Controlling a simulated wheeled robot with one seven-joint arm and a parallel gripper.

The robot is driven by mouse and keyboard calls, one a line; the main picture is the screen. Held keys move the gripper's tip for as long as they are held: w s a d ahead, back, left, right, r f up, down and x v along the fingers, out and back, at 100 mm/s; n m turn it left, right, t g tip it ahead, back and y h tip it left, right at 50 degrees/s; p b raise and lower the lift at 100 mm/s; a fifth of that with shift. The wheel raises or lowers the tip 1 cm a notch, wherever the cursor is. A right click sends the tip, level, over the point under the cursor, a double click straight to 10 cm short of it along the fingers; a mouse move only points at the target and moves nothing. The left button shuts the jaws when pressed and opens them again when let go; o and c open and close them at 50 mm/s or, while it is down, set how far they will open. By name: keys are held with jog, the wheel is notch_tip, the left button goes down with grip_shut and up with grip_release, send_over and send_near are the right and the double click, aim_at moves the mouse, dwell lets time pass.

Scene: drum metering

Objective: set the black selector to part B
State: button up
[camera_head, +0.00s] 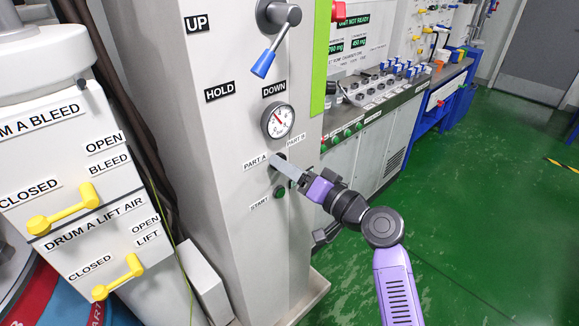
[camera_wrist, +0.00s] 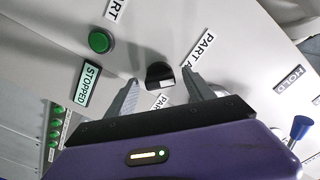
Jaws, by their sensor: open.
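The black selector (camera_wrist: 159,72) is a round knob with a white mark on its lower right edge in the wrist view. The PART A label (camera_wrist: 203,48) is to its right; a partly hidden PART label (camera_wrist: 160,102) is below it. In the head view the PART A label (camera_head: 255,161) is left of the selector and the PART B label (camera_head: 296,139) above right. My gripper (camera_wrist: 160,80) is open, one finger on each side of the knob. Contact cannot be told. In the head view my gripper (camera_head: 284,166) mostly hides the selector.
A green START button (camera_head: 279,192) is just below the selector, and a pressure gauge (camera_head: 278,121) is above it. A blue-handled lever (camera_head: 272,55) stands out higher on the column. A lit STOPPED sign (camera_wrist: 87,83) is near the green button. Green floor is free at right.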

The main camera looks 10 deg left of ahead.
jog(key=shift+a, duration=0.1)
grip_shut()
jog(key=shift+m, duration=0.3)
jog(key=shift+m+p, duration=4.05)
jog(key=shift+m, duration=4.65)
jog(key=shift+f, duration=0.15)
